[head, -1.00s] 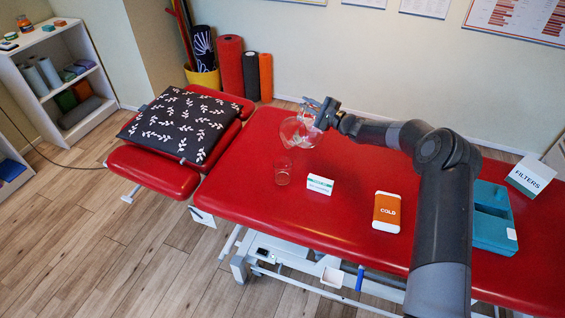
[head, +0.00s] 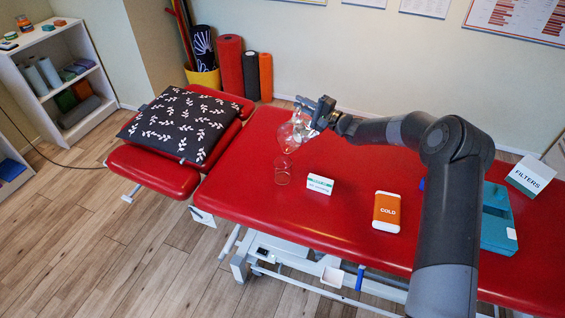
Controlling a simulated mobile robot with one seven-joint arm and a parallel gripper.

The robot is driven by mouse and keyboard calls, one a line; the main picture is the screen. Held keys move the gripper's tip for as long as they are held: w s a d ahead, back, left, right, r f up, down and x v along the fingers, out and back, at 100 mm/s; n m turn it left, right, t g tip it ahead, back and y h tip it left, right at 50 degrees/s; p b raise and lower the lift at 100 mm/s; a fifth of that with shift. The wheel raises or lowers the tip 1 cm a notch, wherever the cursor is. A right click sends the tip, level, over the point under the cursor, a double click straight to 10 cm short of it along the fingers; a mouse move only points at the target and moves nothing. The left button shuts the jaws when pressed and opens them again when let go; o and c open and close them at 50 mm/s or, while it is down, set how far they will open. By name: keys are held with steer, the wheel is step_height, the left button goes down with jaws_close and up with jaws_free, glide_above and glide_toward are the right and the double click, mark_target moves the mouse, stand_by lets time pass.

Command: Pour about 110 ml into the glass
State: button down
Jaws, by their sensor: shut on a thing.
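A clear drinking glass (head: 282,178) stands on the red treatment table, left of a small white card. My gripper (head: 314,113) is shut on a clear rounded vessel (head: 288,137) and holds it above the table. The vessel looks tilted, its lower left end just above the glass and partly overlapping the glass's top in the picture. I cannot tell whether they touch. Liquid is too faint to make out in the vessel, in the glass or between them.
On the red table (head: 255,210) are the white card (head: 319,184), an orange COLD pack (head: 387,211), a teal case (head: 497,228) and a FILTERS box (head: 530,175). A patterned dark cushion (head: 180,122) lies on the headrest. The table is clear in front of the glass.

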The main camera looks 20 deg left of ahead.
mark_target(296, 112)
steer(key=shift+s+a+r+n, duration=0.15)
steer(key=shift+s+n, duration=0.3)
steer(key=shift+s, duration=0.25)
steer(key=shift+s+a+r+n, duration=0.1)
steer(key=shift+s+n, duration=0.35)
steer(key=shift+s, duration=0.2)
steer(key=shift+s+a+r+n+p, duration=0.1)
steer(key=shift+s+r+n+p, duration=0.1)
steer(key=shift+s+n, duration=0.15)
steer(key=shift+s+a+r+n+p, duration=0.15)
steer(key=shift+s+n, duration=0.1)
steer(key=shift+s, duration=0.15)
steer(key=shift+s+d+g, duration=0.1)
steer(key=shift+g, duration=0.2)
steer(key=shift+s+r+n+p, duration=0.2)
steer(key=shift+n+p, duration=0.2)
steer(key=shift+p, duration=0.55)
stand_by(0.9)
steer(key=shift+w, duration=0.1)
